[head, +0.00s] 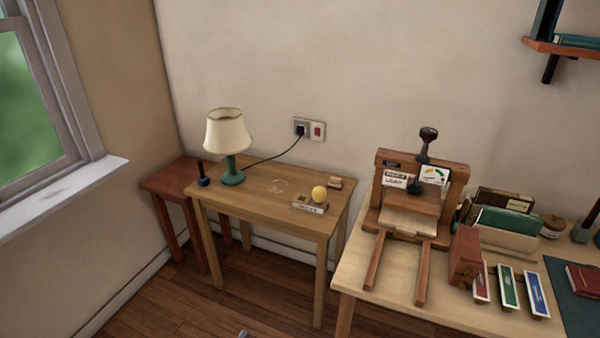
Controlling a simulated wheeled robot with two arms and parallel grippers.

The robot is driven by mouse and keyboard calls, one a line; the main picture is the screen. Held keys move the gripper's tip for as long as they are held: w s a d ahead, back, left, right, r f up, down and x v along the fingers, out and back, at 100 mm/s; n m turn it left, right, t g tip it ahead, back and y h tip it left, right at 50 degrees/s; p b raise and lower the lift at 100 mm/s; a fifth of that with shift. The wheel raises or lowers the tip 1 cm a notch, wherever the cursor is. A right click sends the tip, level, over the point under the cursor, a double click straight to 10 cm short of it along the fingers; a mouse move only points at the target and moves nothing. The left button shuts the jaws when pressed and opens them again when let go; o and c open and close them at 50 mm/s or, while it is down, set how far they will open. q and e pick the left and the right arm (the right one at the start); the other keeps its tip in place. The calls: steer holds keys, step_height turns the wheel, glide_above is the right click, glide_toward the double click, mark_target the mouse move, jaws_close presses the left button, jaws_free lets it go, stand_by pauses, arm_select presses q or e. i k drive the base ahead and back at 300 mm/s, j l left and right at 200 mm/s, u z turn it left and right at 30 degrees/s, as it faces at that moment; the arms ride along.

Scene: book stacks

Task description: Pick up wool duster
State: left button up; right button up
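I cannot make out a wool duster for certain. A yellow rounded thing (319,193) rests on a small pale box (310,204) on the small wooden table (255,200); its material is too small to tell. A dark upright-handled thing (202,175) stands by that table's left end. Another dark-handled thing (583,229) stands at the right edge, partly cut off. Neither of my grippers can be made out. A tiny grey bit shows at the bottom edge, too little to identify.
A lamp (228,135) with a cord to the wall socket (309,129) stands on the small table. A red-brown stool (165,180) is left of it. The bench (375,283) at right holds a wooden press (420,195), books and coloured boxes. Floor (215,300) shows in front.

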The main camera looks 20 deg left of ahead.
mark_target(204, 180)
steer(key=j+z, duration=0.15)
steer(key=z, duration=0.3)
steer(key=i+j+z, duration=0.1)
steer(key=z, duration=0.35)
steer(key=j+z, duration=0.2)
steer(key=z, duration=0.25)
steer(key=j+z, duration=0.2)
steer(key=z, duration=0.2)
steer(key=j+z, duration=0.15)
steer(key=z, duration=0.3)
steer(key=j+z, duration=0.15)
steer(key=z, duration=0.3)
steer(key=k+j+z, duration=0.6)
steer(key=k+z, duration=0.15)
steer(key=z, duration=0.15)
steer(key=k+u, duration=0.35)
steer(key=k, duration=0.15)
steer(key=k+j+u, duration=0.2)
steer(key=k+u, duration=0.15)
steer(key=k, duration=0.2)
